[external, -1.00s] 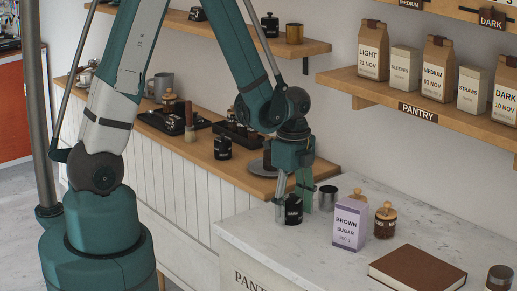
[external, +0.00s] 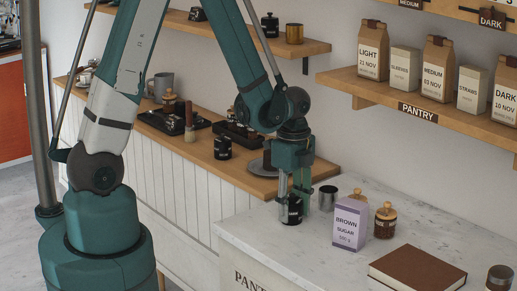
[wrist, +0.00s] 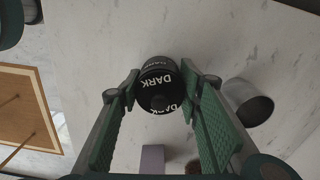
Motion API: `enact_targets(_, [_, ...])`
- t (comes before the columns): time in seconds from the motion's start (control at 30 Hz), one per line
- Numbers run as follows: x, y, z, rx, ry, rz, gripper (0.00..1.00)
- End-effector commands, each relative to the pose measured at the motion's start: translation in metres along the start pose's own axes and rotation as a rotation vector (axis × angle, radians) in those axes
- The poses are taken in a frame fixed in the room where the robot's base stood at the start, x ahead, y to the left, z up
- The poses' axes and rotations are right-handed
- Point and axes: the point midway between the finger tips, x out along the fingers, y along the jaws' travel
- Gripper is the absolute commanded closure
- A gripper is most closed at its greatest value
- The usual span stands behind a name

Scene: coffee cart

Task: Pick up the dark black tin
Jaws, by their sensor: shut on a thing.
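The dark black tin (external: 293,213), with white lettering, stands on the pale marble counter near its left corner. In the wrist view the tin (wrist: 157,84) reads "DARK" and sits between the two fingertips. My gripper (external: 293,201) points down at the tin, with a finger on either side. In the wrist view the fingertips of my gripper (wrist: 158,92) press on the tin's sides. The fingers partly hide the tin in the external view. It appears to rest on the counter.
A metal cup (external: 328,197) stands close to the right of my gripper. A brown book (external: 417,270) lies in front. The wooden counter (external: 257,184) with a tray borders at left.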

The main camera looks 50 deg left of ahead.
Motion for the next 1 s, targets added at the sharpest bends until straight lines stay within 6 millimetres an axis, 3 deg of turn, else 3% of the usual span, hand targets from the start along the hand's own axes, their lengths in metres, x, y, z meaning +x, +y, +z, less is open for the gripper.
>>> enact_targets(0.47, [-0.015, 0.000, 0.000, 0.000, 0.000, 0.000, 0.79])
enact_targets(1.0, [-0.072, 0.000, 0.000, 0.000, -0.001, 0.000, 0.79])
